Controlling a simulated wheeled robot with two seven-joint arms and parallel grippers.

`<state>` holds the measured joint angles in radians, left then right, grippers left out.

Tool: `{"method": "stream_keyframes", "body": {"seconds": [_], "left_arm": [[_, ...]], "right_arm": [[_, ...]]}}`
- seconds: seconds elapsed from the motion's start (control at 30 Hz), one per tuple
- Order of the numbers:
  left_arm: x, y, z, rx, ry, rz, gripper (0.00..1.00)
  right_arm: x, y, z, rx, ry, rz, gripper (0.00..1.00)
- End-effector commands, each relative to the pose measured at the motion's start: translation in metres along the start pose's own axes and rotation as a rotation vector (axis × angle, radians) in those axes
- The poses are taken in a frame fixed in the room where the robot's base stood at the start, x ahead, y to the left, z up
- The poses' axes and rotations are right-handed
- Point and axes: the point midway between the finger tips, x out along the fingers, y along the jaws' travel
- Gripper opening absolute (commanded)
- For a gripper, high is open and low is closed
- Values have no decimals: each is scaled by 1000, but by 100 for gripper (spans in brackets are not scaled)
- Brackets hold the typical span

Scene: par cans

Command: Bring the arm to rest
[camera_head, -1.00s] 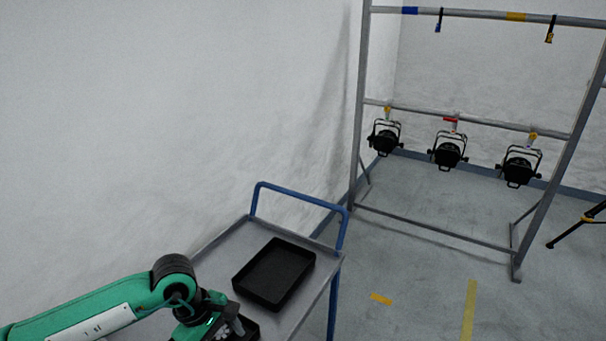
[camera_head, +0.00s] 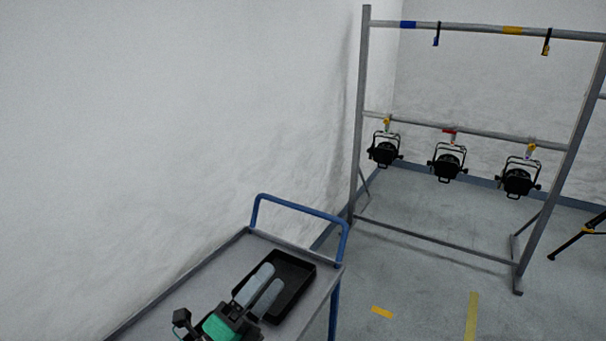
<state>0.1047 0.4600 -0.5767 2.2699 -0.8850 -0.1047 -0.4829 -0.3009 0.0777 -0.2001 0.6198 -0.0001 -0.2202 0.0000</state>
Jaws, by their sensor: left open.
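My left gripper (camera_head: 260,288) is at the lower middle of the head view. Its two grey fingers are spread apart with nothing seen between them. It is over the grey cart top (camera_head: 205,277), and its fingers overlap the black tray (camera_head: 294,272) in the picture. Whether they touch the tray cannot be told. The tray is partly hidden behind the fingers. My right gripper is not in view.
The cart has a blue handle (camera_head: 300,211). A grey pipe rack (camera_head: 360,110) stands at the right with three black par cans (camera_head: 384,151), (camera_head: 447,165), (camera_head: 517,180) hanging from its lower bar. A black tripod leg (camera_head: 568,246) is at the right edge.

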Motion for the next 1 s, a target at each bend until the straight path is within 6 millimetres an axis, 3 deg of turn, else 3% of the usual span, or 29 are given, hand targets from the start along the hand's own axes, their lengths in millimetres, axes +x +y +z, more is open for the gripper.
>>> {"method": "stream_keyframes", "body": {"seconds": [0.1, 0.2, 0.37, 0.5, 0.6, 0.8, 1.0], "left_arm": [[-28, 29, 37, -267, -268, 132, 76], [-63, 59, 59, -481, -488, 251, 76], [-140, 111, 68, -806, -837, 457, 76], [-216, 144, 49, -1053, -1128, 646, 76], [-261, 156, 28, -1181, -1294, 763, 76], [-328, 159, -14, -1353, -1543, 951, 76], [-378, 150, -53, -1465, -1740, 1115, 76]], "right_arm": [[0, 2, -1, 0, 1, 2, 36], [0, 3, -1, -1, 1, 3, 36], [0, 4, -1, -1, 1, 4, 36], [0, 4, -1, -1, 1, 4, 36], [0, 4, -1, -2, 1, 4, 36], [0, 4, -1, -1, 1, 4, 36], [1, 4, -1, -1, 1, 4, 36]]}}
